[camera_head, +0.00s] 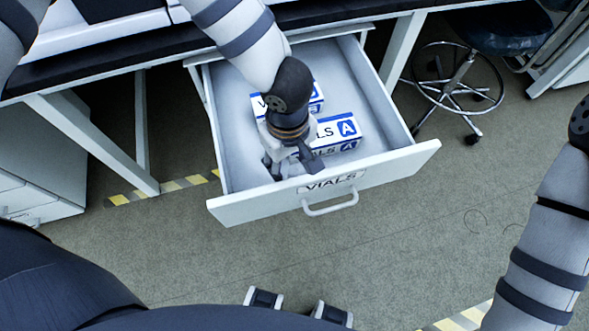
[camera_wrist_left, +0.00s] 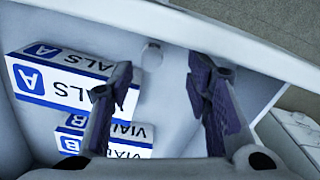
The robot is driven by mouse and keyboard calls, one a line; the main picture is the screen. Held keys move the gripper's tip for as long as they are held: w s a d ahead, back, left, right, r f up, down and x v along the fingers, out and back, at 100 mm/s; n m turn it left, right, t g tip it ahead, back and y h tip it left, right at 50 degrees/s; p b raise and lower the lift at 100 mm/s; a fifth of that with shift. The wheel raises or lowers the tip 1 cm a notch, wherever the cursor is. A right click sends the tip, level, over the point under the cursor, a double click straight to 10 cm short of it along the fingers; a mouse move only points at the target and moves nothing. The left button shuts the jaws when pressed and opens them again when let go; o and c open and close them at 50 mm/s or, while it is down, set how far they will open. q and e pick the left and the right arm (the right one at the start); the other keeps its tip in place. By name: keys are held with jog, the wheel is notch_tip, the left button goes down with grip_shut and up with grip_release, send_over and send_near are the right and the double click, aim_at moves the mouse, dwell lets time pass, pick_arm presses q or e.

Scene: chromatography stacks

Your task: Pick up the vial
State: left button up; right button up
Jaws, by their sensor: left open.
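A small pale, see-through vial (camera_wrist_left: 152,58) shows in the left wrist view, against the drawer's pale inside. It appears between my open fingers, nearer the left finger in the picture. I cannot tell how far it is from the fingertips. My left gripper (camera_head: 292,170) reaches down into the open drawer near its front panel; it also shows in the left wrist view (camera_wrist_left: 160,70), open with nothing held. In the head view I cannot make out the vial behind the gripper. My right arm is at the right edge, but its gripper is out of view.
The pulled-out white drawer (camera_head: 238,208) has a VIALS label and a handle. Inside, box A (camera_head: 345,130) and box B (camera_wrist_left: 100,135) lie beside my left gripper. A dark bench top is above. A wheeled stool (camera_head: 463,85) stands at the right.

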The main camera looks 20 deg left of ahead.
aim_at(293, 172)
pick_arm(q)
jog(key=f, duration=0.5)
jog(key=shift+w+d+f, duration=0.2)
jog(key=shift+w+f, duration=0.05)
jog(key=shift+w, duration=0.15)
jog(key=c, duration=0.9)
jog(key=shift+r, duration=0.15)
jog(key=shift+c, duration=0.2)
